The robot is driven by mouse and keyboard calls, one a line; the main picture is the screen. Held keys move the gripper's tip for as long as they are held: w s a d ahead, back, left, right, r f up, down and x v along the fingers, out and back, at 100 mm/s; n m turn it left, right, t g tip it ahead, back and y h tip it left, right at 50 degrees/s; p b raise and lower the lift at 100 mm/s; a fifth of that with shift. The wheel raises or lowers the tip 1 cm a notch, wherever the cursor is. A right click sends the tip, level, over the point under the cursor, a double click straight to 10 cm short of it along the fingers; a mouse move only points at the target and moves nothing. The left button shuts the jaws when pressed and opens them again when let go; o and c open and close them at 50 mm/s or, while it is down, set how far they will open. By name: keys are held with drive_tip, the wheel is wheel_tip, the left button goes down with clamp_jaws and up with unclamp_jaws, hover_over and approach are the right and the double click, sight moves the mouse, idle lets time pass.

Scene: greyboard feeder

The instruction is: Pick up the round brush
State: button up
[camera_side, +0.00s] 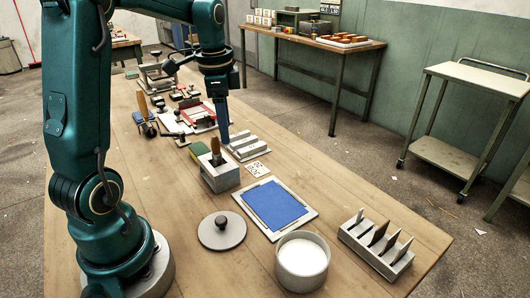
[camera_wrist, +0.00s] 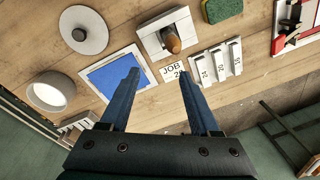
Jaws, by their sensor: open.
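A wooden-handled tool, which looks like the round brush (camera_side: 215,146), stands upright in a grey block holder (camera_side: 222,177) near the middle of the bench. Its lower end is hidden inside the holder. In the wrist view the brush handle (camera_wrist: 173,43) is seen nearly end-on in the pale holder (camera_wrist: 182,18). My gripper (camera_side: 223,136) points down above the bench, behind the holder in the side view. In the wrist view my gripper (camera_wrist: 160,76) is open and empty, its two blue fingers apart. The brush lies beyond the fingertips, not between them.
Around the holder are a green sponge (camera_side: 198,149), a stepped grey rack (camera_side: 246,146), a job card (camera_side: 257,171) and a blue sheet (camera_side: 273,205) on a board. A lid (camera_side: 222,236), a white-filled pot (camera_side: 302,273) and a slotted tool block (camera_side: 372,250) stand nearer.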

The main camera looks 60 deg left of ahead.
sight(214, 137)
drive_tip(key=shift+n+g+h, duration=0.3)
drive_tip(key=shift+n+g, duration=0.2)
drive_tip(key=shift+n, duration=0.1)
drive_tip(key=a+f, duration=0.1)
drive_tip(key=s+a+f, duration=0.1)
drive_tip(key=a+f, duration=0.1)
drive_tip(key=shift+a+f, duration=0.1)
drive_tip(key=shift+f, duration=0.1)
drive_tip(key=shift+s+a+f, duration=0.1)
drive_tip(key=shift+s+f, duration=0.05)
drive_tip(key=shift+f, duration=2.35)
clamp_jaws()
